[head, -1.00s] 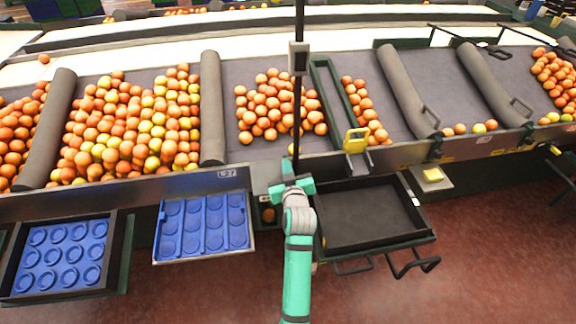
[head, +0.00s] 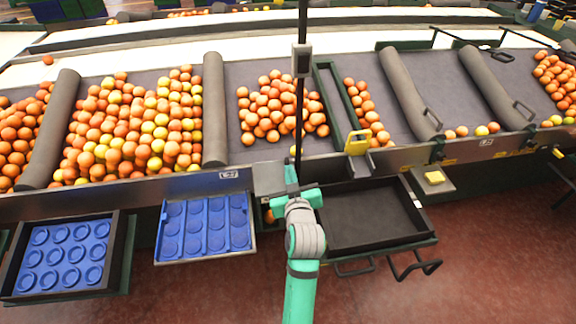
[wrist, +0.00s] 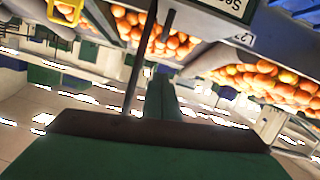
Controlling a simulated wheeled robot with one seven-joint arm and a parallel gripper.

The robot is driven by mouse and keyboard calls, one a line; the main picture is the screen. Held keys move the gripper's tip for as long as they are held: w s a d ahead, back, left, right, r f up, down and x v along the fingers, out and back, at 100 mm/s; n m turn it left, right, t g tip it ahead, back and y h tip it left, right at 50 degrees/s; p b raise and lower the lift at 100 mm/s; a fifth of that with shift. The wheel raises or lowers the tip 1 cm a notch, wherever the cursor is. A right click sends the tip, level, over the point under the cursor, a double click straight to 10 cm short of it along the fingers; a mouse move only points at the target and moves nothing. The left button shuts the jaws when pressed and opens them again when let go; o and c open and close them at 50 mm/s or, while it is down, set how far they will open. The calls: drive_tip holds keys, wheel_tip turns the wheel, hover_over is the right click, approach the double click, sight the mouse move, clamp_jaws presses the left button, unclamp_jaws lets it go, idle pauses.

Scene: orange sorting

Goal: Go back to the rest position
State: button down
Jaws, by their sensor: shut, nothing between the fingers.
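My gripper (head: 291,176) is at the end of my green and grey arm, in front of the sorting table's metal front edge. It is left of the empty black tray (head: 365,222) and right of the blue moulded tray (head: 203,228). The fingers are small and partly hidden in the head view. In the wrist view, my gripper (wrist: 162,92) shows as a dark green shape, shut, with nothing held. Its surroundings there are tilted, with oranges on the table (wrist: 282,85) beyond.
Oranges (head: 275,105) lie on the grey table between padded dividers (head: 213,110). A thin dark post (head: 299,110) stands just behind my gripper. A second blue tray (head: 68,257) in a black frame is at the left. Red floor (head: 480,255) is clear at the lower right.

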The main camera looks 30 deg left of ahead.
drive_tip(key=shift+v, duration=1.05)
drive_tip(key=s+d+f+m+t+h, duration=0.3)
drive_tip(key=s+d+f+m+h, duration=0.35)
drive_tip(key=s+d+f, duration=0.9)
drive_tip(key=s+d+r+m+h, duration=0.1)
drive_tip(key=s+d+r, duration=0.1)
drive_tip(key=s+d, duration=0.4)
drive_tip(key=s+d+r+m+h, duration=0.1)
drive_tip(key=s+d, duration=0.5)
drive_tip(key=s, duration=0.9)
drive_tip(key=shift+s+d+r+m+h, duration=0.25)
drive_tip(key=shift+d+r+m+h, duration=0.1)
drive_tip(key=shift+r+m+h, duration=0.15)
drive_tip(key=shift+f, duration=0.1)
